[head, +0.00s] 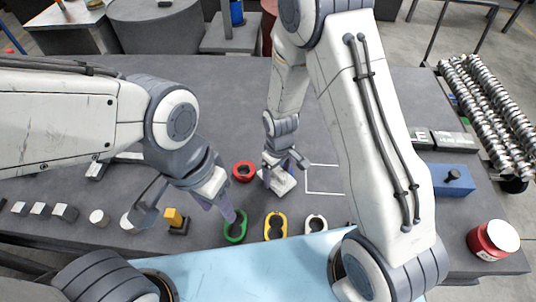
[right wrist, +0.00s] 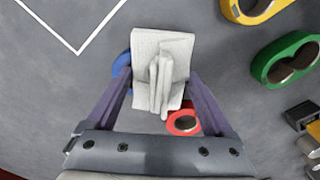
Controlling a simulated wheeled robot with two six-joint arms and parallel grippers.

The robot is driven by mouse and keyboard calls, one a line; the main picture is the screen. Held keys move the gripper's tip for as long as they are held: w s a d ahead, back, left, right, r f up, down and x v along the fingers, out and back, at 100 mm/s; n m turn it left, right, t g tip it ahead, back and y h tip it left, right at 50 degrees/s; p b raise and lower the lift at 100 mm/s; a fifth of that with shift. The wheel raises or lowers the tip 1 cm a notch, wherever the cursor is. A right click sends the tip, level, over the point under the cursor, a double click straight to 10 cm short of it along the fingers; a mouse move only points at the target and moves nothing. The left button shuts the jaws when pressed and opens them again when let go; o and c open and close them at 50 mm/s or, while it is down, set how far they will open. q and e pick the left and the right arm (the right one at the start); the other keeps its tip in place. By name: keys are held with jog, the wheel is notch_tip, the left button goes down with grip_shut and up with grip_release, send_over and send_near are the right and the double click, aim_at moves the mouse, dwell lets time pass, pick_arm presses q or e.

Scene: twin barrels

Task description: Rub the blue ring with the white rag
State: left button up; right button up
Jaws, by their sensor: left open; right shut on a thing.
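The white rag (right wrist: 172,44) is pinched between the fingers of my right gripper (right wrist: 160,88) in the right wrist view. The rag (head: 281,183) also shows low over the table in the head view, below my right gripper (head: 284,166). The blue ring (right wrist: 121,68) shows only as a part at the rag's left edge in the right wrist view; the rag hides the rest. I cannot tell whether the rag touches it. In the head view the blue ring is hidden. My left gripper (head: 187,208) is open and empty, near the green ring.
A red ring (head: 243,171) lies left of the rag. A green ring piece (head: 236,226), a yellow one (head: 275,226) and a white one (head: 316,225) lie along the front edge. A yellow-topped block (head: 175,220) stands by my left gripper. A white outlined corner (head: 325,180) right of the rag is empty.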

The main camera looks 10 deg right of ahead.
aim_at(273, 171)
jog(key=shift+w+a+r, duration=0.1)
jog(key=shift+w+a, duration=0.1)
jog(key=shift+a, duration=0.6)
jog(key=r+p, duration=0.2)
jog(key=shift+d+r, duration=0.2)
jog(key=shift+r, duration=0.15)
jog(key=shift+a+r+p, duration=0.2)
jog(key=shift+r+p, duration=0.5)
jog(key=shift+r, duration=0.05)
jog(key=shift+d+r+p, duration=0.1)
jog(key=shift+r+p, duration=1.55)
jog(key=shift+r, duration=0.25)
jog(key=shift+d, duration=0.1)
